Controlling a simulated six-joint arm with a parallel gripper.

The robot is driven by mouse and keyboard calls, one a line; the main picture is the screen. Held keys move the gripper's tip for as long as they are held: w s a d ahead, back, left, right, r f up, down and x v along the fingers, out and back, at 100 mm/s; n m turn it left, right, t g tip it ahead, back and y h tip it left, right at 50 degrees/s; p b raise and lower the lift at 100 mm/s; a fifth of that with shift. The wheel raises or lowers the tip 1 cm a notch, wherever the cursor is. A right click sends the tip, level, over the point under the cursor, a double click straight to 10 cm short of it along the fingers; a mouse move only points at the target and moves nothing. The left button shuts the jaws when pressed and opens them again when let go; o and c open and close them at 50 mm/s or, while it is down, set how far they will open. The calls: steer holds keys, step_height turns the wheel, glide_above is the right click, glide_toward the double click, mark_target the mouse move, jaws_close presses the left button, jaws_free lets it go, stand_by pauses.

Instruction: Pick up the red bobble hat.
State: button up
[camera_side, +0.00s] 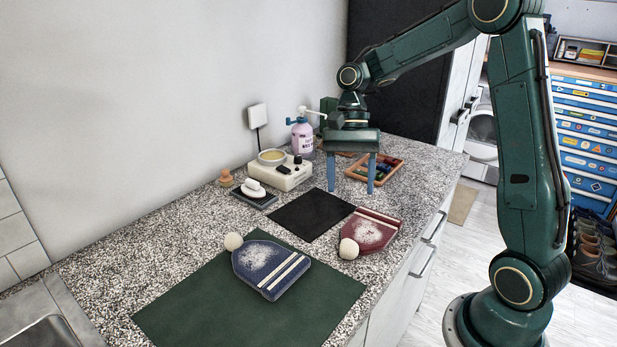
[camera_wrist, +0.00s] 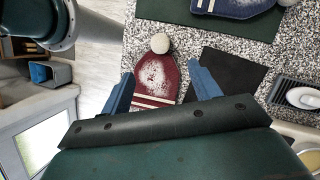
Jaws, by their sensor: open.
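The red bobble hat (camera_side: 369,232) lies flat on the speckled counter near its front edge, with a cream bobble and pale stripes. It also shows in the wrist view (camera_wrist: 155,78), beyond and between my gripper's fingers. A blue bobble hat (camera_side: 272,266) of similar shape lies on a dark green mat (camera_side: 334,291). My gripper (camera_side: 350,189) is open and empty, its two blue fingers pointing down above the counter, farther back than the red hat. In the wrist view, the fingers of my gripper (camera_wrist: 162,92) are wide apart. Nothing hides the red hat in the side view.
A black mat (camera_side: 311,214) lies beside the red hat. Behind are a wooden tray (camera_side: 358,174) of coloured items, a white device with a bowl (camera_side: 280,175), a spray bottle (camera_side: 302,138) and a soap dish (camera_side: 254,199). A sink (camera_side: 40,318) is at the left.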

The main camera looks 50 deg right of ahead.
mark_target(350, 242)
steer(key=shift+d+f, duration=0.1)
steer(key=shift+x, duration=4.3)
steer(key=shift+x, duration=2.6)
steer(key=c, duration=1.1)
